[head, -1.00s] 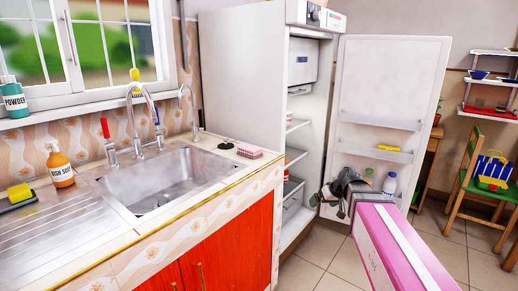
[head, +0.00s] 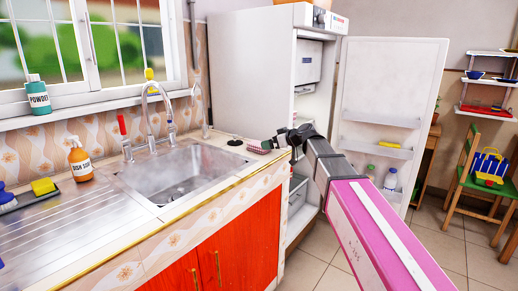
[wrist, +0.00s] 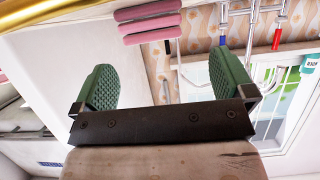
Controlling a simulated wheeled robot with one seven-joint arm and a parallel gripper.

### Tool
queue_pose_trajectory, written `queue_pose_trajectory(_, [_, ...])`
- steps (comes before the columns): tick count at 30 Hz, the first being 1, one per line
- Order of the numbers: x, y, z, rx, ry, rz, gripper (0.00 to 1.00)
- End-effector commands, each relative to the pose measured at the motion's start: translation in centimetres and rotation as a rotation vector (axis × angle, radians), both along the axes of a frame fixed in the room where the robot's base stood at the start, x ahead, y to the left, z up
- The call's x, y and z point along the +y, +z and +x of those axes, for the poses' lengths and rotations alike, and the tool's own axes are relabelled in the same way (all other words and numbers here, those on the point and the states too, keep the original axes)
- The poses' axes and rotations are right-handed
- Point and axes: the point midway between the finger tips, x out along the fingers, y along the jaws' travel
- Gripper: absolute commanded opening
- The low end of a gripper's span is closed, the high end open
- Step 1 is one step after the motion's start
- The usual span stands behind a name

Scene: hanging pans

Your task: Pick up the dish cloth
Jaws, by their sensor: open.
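The dish cloth (head: 258,149) looks like a pink folded stack on the counter, right of the sink. In the head view my gripper (head: 281,138) is beside it, at its right, and partly covers it. The cloth also shows in the wrist view as stacked pink layers (wrist: 148,23), at the top, ahead of the fingers. My gripper (wrist: 162,62) is open there, with two green pads wide apart and nothing between them. The cloth appears apart from the pads.
The sink (head: 182,176) with its tall faucet (head: 150,118) lies left of the cloth. A small black drain plug (head: 235,142) is near the cloth. The open fridge (head: 304,75) and its door (head: 393,100) stand behind my arm. A soap bottle (head: 79,160) stands farther left.

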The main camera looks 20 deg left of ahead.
Motion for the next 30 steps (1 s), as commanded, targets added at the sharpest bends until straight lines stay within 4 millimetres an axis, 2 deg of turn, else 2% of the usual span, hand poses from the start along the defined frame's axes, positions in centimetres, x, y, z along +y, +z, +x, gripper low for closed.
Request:
queue_pose_trajectory(1, [0.7,-0.2,0.4,0.001,0.001,-0.001,1.00])
queue_pose_trajectory(8, [1.7,-0.8,1.0,0.000,-0.001,-0.001,1.00])
queue_pose_trajectory(17, [4.9,-2.5,2.7,0.001,0.000,-0.001,1.00])
queue_pose_trajectory(25, [5.2,-2.6,2.7,0.001,-0.001,-0.001,1.00])
queue_pose_trajectory(30, [5.2,-2.6,2.7,0.001,-0.001,-0.001,0.47])
